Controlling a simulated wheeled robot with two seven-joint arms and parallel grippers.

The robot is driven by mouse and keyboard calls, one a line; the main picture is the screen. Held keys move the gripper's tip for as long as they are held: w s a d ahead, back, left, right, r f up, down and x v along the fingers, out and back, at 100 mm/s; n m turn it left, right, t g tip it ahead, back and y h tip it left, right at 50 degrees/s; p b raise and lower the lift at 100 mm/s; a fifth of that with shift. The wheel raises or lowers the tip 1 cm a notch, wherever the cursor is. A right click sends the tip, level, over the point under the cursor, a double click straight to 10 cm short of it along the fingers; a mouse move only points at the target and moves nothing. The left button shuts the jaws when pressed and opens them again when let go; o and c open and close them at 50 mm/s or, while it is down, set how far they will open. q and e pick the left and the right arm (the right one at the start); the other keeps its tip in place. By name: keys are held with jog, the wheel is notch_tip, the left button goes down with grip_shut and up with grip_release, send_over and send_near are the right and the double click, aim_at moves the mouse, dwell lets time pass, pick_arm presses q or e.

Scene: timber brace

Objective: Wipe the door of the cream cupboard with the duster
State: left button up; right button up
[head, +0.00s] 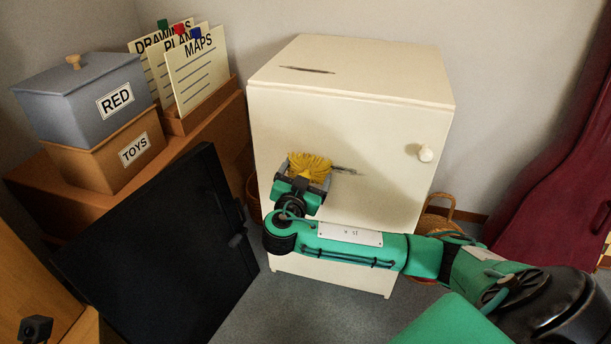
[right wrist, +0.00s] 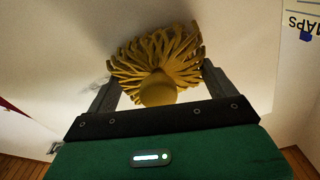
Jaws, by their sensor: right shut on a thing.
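The cream cupboard (head: 350,72) stands against the back wall, its door (head: 375,125) shut, with a white round knob (head: 426,153) at the right. A dark mark (head: 346,170) shows on the door just right of the duster. The yellow duster (head: 310,166) is in front of the door's left part, its strands spread. My right gripper (head: 304,182) is shut on it; the duster also shows between the fingers in the right wrist view (right wrist: 158,60). Its strands look close against the cream surface; firm contact I cannot tell. My left gripper is not in view.
A black panel (head: 160,250) leans at the left. A wooden unit (head: 195,160) bears a grey RED box (head: 85,98), a TOYS box (head: 105,155) and folders (head: 198,70). A wicker basket (head: 440,210) and dark red case (head: 550,190) stand right. Grey floor is open in front.

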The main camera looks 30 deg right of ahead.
aim_at(322, 174)
jog(key=shift+w+d, duration=0.45)
jog(key=shift+d, duration=0.1)
jog(key=shift+s+d+b, duration=0.2)
jog(key=shift+s+d, duration=0.4)
jog(key=shift+s, duration=0.2)
jog(key=shift+s+d+b, duration=0.15)
jog(key=shift+s+d, duration=0.4)
jog(key=shift+s, duration=0.2)
jog(key=shift+s+d, duration=1.3)
jog(key=shift+s+d+b, duration=0.55)
jog(key=shift+s+d, duration=0.6)
jog(key=shift+s, duration=0.3)
jog(key=shift+s+d, duration=0.55)
jog(key=shift+s, duration=0.05)
jog(key=shift+s+d+b, duration=0.35)
jog(key=shift+s+d, duration=0.35)
